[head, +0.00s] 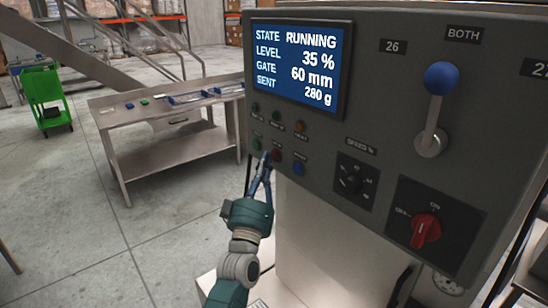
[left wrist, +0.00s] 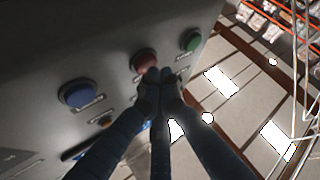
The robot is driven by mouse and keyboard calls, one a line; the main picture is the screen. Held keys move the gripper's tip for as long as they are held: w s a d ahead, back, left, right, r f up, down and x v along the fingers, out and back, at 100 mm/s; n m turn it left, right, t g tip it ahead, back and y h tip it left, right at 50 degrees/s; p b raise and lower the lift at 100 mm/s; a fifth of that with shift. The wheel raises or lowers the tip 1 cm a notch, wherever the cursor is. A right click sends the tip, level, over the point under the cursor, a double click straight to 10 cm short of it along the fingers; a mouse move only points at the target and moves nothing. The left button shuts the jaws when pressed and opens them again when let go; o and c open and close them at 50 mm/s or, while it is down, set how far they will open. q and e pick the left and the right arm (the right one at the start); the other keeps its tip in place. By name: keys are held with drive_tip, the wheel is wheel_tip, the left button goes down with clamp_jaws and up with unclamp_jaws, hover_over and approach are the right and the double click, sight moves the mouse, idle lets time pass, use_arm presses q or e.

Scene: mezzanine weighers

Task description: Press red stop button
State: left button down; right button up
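The red stop button (head: 276,154) sits in the lower button row of the grey control panel (head: 385,110). In the left wrist view the red button (left wrist: 143,60) is just beyond my fingertips and partly covered by them. My left gripper (head: 265,162) points up at the panel, its fingertips beside the red button. In the left wrist view its two fingers (left wrist: 159,75) are together, with nothing between them. I cannot tell whether they touch the button. The screen (head: 298,66) reads RUNNING, 35 %, 60 mm, 280 g. My right gripper is not in view.
A green button (head: 258,143) and a blue button (head: 299,168) flank the red one. A black speed knob (head: 354,181), a red rotary switch (head: 427,230) and a blue-knobbed lever (head: 440,80) are further right. A steel table (head: 165,165) stands behind, left.

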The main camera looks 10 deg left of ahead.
use_arm(q)
drive_tip(key=shift+w+d, duration=0.2)
drive_tip(key=shift+w, duration=0.1)
idle(0.8)
drive_tip(key=shift+s, duration=0.1)
drive_tip(key=shift+s+a, duration=0.45)
drive_tip(key=shift+s, duration=0.15)
drive_tip(key=s+a+p, duration=0.1)
drive_tip(key=s, duration=0.1)
drive_tip(key=s+a+p, duration=0.1)
drive_tip(key=s+a, duration=0.1)
idle(0.5)
idle(0.5)
